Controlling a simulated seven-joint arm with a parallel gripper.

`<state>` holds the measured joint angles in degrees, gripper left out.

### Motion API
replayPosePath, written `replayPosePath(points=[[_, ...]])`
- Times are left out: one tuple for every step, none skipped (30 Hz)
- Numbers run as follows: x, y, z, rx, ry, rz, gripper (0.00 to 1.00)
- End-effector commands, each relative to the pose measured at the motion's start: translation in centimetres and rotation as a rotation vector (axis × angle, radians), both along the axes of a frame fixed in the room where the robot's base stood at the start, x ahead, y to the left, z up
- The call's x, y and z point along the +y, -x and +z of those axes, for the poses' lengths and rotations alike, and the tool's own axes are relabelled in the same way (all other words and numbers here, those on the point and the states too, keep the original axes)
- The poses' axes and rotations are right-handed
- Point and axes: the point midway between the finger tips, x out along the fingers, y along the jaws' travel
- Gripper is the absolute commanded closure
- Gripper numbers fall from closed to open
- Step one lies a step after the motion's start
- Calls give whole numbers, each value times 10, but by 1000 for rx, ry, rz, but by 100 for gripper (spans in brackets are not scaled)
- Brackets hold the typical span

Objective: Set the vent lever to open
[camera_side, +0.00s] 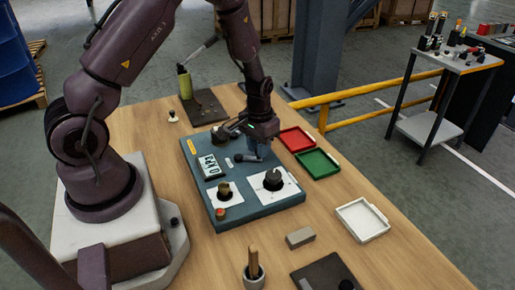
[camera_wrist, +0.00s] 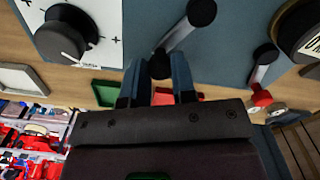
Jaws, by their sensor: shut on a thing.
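My gripper (camera_side: 263,147) reaches down to the blue-grey panel (camera_side: 277,207) near its back right edge. In the wrist view, my gripper (camera_wrist: 159,66) has its two blue fingers on either side of the black knob of a grey lever (camera_wrist: 178,37), shut on it. This lever's black pivot is above and right of the knob in that view. A second grey lever (camera_wrist: 264,70) with a red end sits to the right, clear of my fingers. I cannot read which lever is the vent lever. My gripper partly hides the held lever in the side view.
A black dial (camera_side: 273,178) on a white plate and a smaller knob (camera_side: 225,190) stand on the panel's front part. Red (camera_side: 297,139) and green (camera_side: 317,163) trays lie right of the panel. A white tray (camera_side: 362,220) and a grey block (camera_side: 300,238) are farther forward.

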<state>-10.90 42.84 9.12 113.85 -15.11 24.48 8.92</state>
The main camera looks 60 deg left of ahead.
Motion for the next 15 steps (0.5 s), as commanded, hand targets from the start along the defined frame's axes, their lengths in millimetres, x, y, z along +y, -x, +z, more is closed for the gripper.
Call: replayPosePath(points=[[2,-1,0,-2,-2,29,99],[3,-2,0,-2,-2,45,99],[4,-2,0,-3,-1,67,99],[4,-3,0,-3,-1,80,99],[5,-3,0,-2,-1,94,99],[6,-3,0,-2,-1,110,99],[7,-3,0,-1,-2,120,99],[7,-4,1,-1,-2,129,99],[8,-4,1,-1,-2,140,99],[8,-4,1,-1,-2,147,99],[8,-4,1,-1,-2,153,99],[9,-4,1,-2,-2,159,99],[9,-4,1,-2,-2,163,99],[9,-4,1,-2,-2,167,99],[9,-4,1,-2,-2,170,99]])
